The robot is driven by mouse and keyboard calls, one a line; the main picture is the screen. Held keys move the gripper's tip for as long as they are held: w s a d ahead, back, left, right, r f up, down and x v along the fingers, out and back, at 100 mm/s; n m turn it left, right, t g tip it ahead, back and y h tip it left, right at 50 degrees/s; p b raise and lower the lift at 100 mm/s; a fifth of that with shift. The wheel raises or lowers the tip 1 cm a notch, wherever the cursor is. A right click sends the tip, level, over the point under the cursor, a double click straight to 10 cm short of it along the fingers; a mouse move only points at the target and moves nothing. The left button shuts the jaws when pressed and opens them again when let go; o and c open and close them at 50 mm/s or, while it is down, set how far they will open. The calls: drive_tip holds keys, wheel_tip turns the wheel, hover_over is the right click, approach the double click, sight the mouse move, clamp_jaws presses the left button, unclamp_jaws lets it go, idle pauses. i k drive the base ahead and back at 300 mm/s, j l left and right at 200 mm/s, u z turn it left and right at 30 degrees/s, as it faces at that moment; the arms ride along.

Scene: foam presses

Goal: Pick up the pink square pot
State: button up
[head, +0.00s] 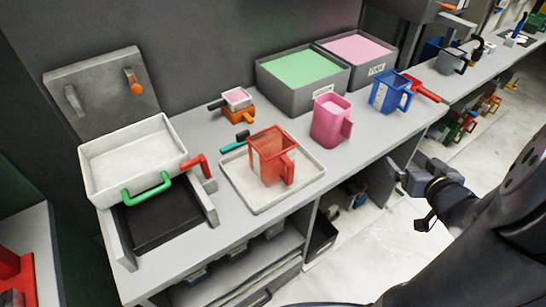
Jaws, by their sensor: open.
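A pink square pot (328,122) with a side handle facing right stands upright on the grey bench, right of the tray with the red pitcher. My gripper (394,178) is open and empty. It hangs off the front edge of the bench, to the right of and lower in the picture than the pink pot, clearly apart from it.
A translucent red pitcher (268,158) stands in a white tray (261,207) left of the pot. A blue pitcher (383,94) is at its right. Bins of green (303,67) and pink (357,47) foam stand behind. A small pink-and-white container (237,97) sits on an orange piece.

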sight(332, 123)
drive_tip(key=i+l+u, duration=0.15)
drive_tip(key=l+u, duration=0.6)
drive_tip(key=i+l+u, duration=0.1)
drive_tip(key=l+u, duration=0.3)
